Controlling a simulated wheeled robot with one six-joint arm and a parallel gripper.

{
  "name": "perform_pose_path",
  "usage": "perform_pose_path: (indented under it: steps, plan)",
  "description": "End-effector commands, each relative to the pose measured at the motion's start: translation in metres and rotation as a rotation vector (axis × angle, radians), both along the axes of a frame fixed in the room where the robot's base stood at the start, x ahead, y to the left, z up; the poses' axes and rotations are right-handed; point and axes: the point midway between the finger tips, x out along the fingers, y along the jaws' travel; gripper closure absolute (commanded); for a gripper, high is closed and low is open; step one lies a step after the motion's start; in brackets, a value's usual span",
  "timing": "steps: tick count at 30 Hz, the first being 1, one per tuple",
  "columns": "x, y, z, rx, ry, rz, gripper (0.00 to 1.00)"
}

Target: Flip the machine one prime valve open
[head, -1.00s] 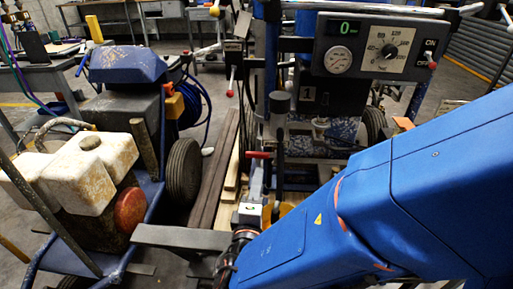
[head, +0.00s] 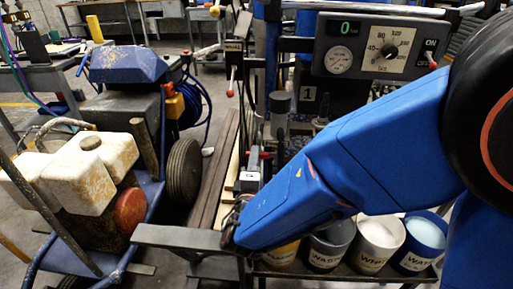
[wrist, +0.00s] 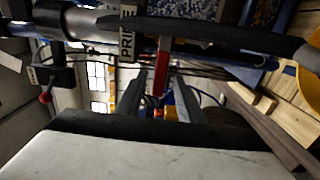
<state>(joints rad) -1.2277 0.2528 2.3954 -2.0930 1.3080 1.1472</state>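Machine one carries a "1" plate (head: 308,97) below its control panel (head: 375,46). In the wrist view, a "PRIME" label (wrist: 127,35) shows at the top, beside a red handle (wrist: 161,66). My gripper (wrist: 160,82) is open, its two dark fingers apart. The red handle lies in line with the gap between them, at or just beyond the tips; I cannot tell if it touches. In the head view, a bit of red (head: 265,155) shows just past the end of my arm, and my fingers are mostly hidden there.
A second machine with a white tank (head: 90,170) and a wheel (head: 183,172) stands at left. Labelled buckets (head: 378,240) sit on a low shelf at lower right. A separate red-knobbed lever (wrist: 46,97) shows at left in the wrist view. Planks lie between the machines.

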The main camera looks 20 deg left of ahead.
Motion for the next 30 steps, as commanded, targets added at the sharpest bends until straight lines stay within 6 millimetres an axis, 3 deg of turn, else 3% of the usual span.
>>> perform_pose_path:
  steps: [6, 12, 25, 30]
  plan:
    - [0.035, 0.007, 0.000, 0.000, -0.001, -0.003, 0.66]
    - [0.056, 0.013, 0.000, 0.001, -0.001, -0.002, 0.66]
    - [0.064, 0.015, 0.000, 0.000, -0.001, 0.000, 0.66]
    - [0.064, 0.015, 0.000, 0.000, -0.001, 0.000, 1.00]
